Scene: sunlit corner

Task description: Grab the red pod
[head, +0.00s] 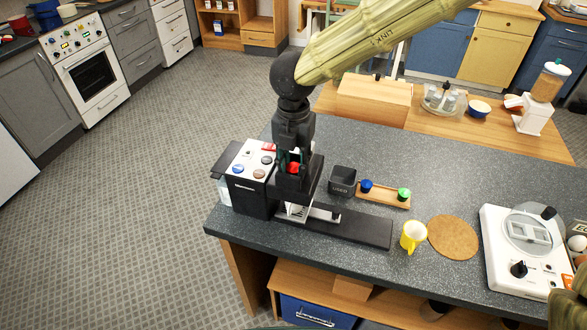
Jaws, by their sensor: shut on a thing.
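The red pod (293,168) shows as a small red patch between the dark fingers of my gripper (292,174). My gripper points down and is shut on the pod, beside the right side of the black and white coffee machine (247,193). The fingers hide much of the pod. A small wooden tray (384,198) to the right holds a blue pod (366,186) and a green pod (404,194).
A dark bin marked USED (342,182) stands between my gripper and the tray. A yellow mug (413,237), a round cork mat (453,238) and a white appliance (522,265) stand further right. The grey counter behind the tray is clear.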

